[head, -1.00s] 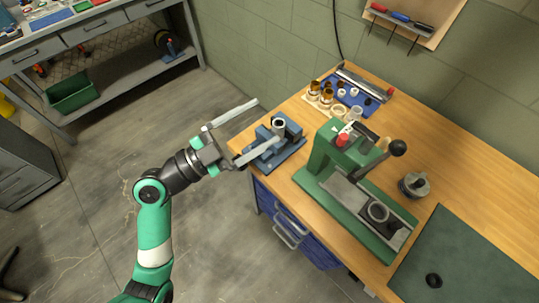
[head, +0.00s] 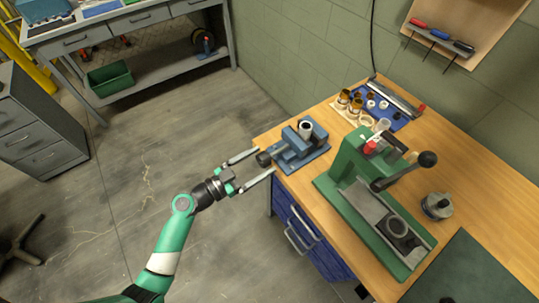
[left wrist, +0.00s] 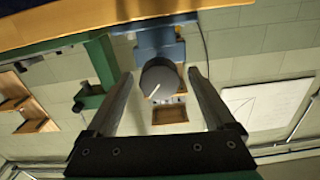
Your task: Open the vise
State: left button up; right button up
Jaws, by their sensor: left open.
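The blue vise (head: 300,148) sits at the left corner of the wooden bench, with a grey cylindrical part (head: 306,131) standing in its jaws. Its dark round knob (head: 263,159) points out over the bench edge toward my left gripper. My left gripper (head: 266,160) is open, its two fingers pointing at the vise, with the knob near the gap between the fingertips. In the left wrist view the knob (left wrist: 160,80), with a white line on its face, lies between and beyond the open fingers (left wrist: 158,85). I cannot tell whether they touch it. My right gripper is not in view.
A green arbor press (head: 360,190) stands right of the vise. A blue tray (head: 372,112) with small parts lies behind. A grey round fixture (head: 437,206) and dark mat (head: 480,272) are further right. Blue drawers (head: 308,238) sit under the bench; open floor lies left.

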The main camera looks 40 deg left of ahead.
aim_at(269, 157)
pick_arm(q)
jog(key=w, duration=0.3)
jog(key=shift+w+d, duration=0.35)
jog(key=shift+d, duration=0.05)
jog(key=c, duration=1.4)
